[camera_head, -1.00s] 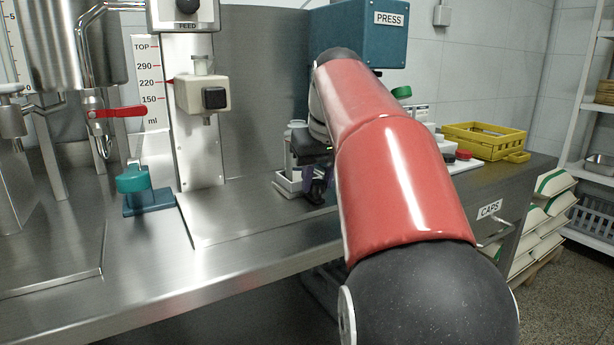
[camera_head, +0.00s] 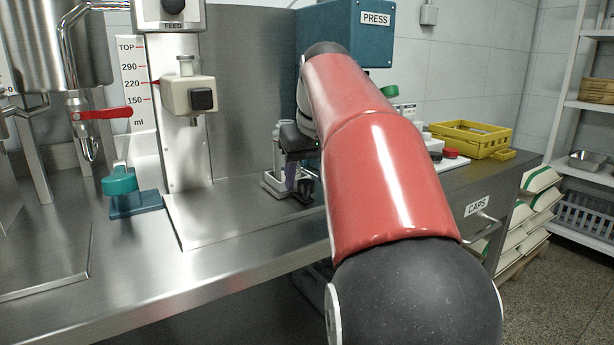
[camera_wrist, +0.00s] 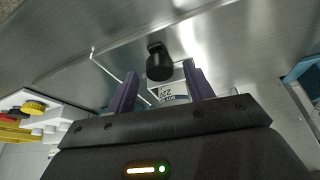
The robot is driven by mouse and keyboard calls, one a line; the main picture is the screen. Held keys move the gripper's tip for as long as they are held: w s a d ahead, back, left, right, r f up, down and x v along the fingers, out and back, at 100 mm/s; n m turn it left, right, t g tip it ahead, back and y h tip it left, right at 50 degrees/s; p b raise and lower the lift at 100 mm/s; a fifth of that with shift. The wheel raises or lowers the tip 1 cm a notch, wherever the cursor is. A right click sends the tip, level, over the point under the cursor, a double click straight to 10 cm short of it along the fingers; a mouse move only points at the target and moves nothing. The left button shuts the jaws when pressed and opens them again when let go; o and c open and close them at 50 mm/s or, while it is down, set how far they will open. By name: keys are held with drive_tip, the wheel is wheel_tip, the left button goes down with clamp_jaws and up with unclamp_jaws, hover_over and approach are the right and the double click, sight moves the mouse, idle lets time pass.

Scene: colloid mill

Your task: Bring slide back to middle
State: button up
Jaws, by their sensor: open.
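The slide (camera_head: 268,185) is a small pale carriage on the steel bench, below and left of the blue press. A pale bottle (camera_head: 279,160) stands on it. My gripper (camera_head: 304,188) is low at the slide's right side, partly hidden by my arm. In the wrist view my gripper (camera_wrist: 157,84) has its two purple fingers apart. A white bottle with a printed label (camera_wrist: 172,92) shows between and beyond them. A black round knob (camera_wrist: 159,64) stands just past the fingertips. I cannot tell whether either finger touches the bottle or slide.
The blue press (camera_head: 345,32) hangs above my arm. The feed column (camera_head: 183,130) with its pale nozzle block (camera_head: 188,95) stands left of the slide. Bare bench (camera_head: 225,215) lies between them. A teal clamp (camera_head: 122,182) is further left, and a yellow crate (camera_head: 470,139) is at right.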

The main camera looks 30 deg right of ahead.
drive_tip(key=p+v, duration=0.1)
drive_tip(key=v, duration=0.6)
idle(0.4)
